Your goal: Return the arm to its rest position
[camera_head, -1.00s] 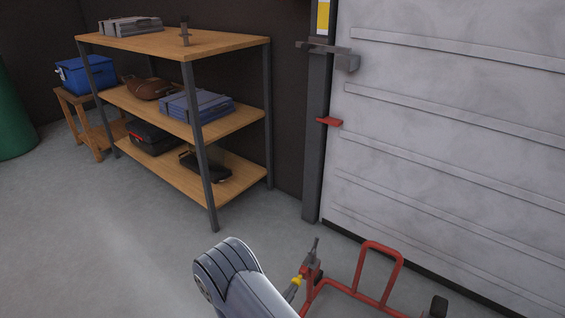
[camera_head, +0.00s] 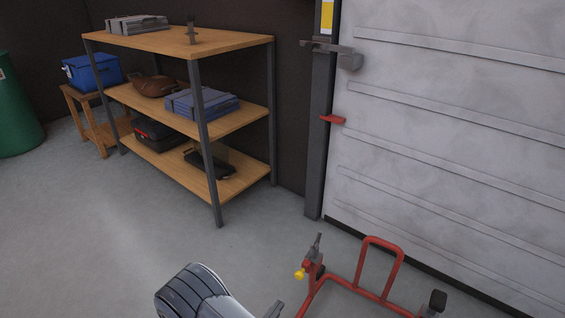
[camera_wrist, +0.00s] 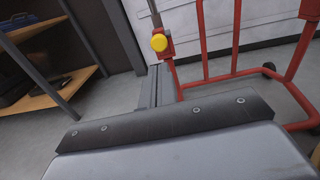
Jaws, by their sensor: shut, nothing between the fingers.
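My arm's grey rounded link (camera_head: 190,292) shows at the bottom of the head view. My gripper's dark tip (camera_head: 274,309) is at the bottom edge there, left of and below the yellow knob (camera_head: 300,274), with a gap between them. In the wrist view my gripper's narrow grey fingers (camera_wrist: 158,88) lie together, with nothing seen between them. The yellow knob (camera_wrist: 159,42) appears beyond them on the upright of a red tubular frame (camera_head: 382,240). The red frame (camera_wrist: 236,40) also fills the right of the wrist view.
A wooden shelf unit (camera_head: 235,47) with grey posts holds cases and a brown bag. A blue box (camera_head: 92,72) on a small stand and a green drum (camera_head: 15,115) are at left. A pale ribbed door (camera_head: 450,140) stands behind the frame. The floor (camera_head: 90,220) at left is clear.

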